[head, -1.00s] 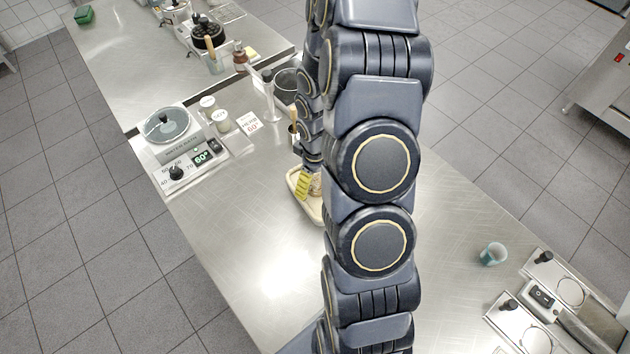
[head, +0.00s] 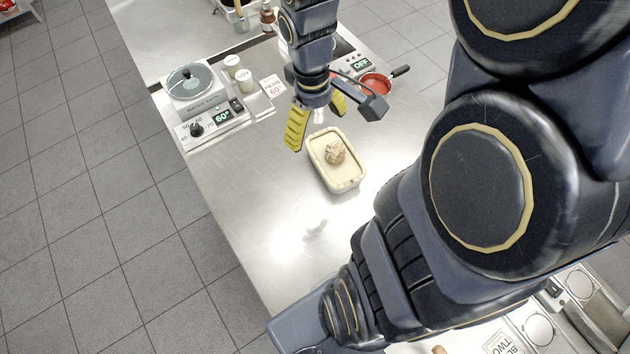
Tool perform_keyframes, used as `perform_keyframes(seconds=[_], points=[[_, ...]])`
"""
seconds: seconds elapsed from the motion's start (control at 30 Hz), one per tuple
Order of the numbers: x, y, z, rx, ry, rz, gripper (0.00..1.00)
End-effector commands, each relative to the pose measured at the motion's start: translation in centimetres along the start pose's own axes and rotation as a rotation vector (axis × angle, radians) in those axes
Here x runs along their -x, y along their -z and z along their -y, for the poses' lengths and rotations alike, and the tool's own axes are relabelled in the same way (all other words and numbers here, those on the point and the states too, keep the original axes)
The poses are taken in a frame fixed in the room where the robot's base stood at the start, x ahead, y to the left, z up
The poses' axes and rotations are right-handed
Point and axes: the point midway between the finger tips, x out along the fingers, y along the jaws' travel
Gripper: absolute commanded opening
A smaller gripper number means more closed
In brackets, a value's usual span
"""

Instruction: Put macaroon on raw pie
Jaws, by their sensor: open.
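The raw pie (head: 347,180) is a pale, oblong pastry shell with a raised rim on the steel counter. The macaroon (head: 334,152), a small lumpy beige piece, rests on the pie's top toward its far half. My gripper (head: 316,128) has yellow ribbed fingers spread apart. It is just beyond the pie's far end, above the counter, empty and apart from the macaroon. Its right finger is partly hidden behind the wrist.
A water bath (head: 192,90) with a display stands at the counter's left, with small jars (head: 243,80) and a sign card (head: 272,86) beside it. A red pan (head: 376,84) is beyond the gripper at right. The counter left of the pie is clear.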

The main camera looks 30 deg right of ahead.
Motion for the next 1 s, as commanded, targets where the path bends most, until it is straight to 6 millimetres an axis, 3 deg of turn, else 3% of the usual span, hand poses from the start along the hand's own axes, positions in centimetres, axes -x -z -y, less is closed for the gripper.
perform_keyframes(seconds=[0.03,0.2,0.4,0.57,1.0], points=[[1.6,-1.1,1.9,-0.008,-0.012,0.002,0.71],[4.8,-6.0,7.3,-0.083,-0.002,0.043,0.71],[6.1,-10.6,10.8,-0.150,0.024,0.079,0.71],[6.3,-11.7,11.7,-0.169,0.035,0.085,0.71],[6.3,-11.7,11.7,-0.169,0.036,0.088,0.71]])
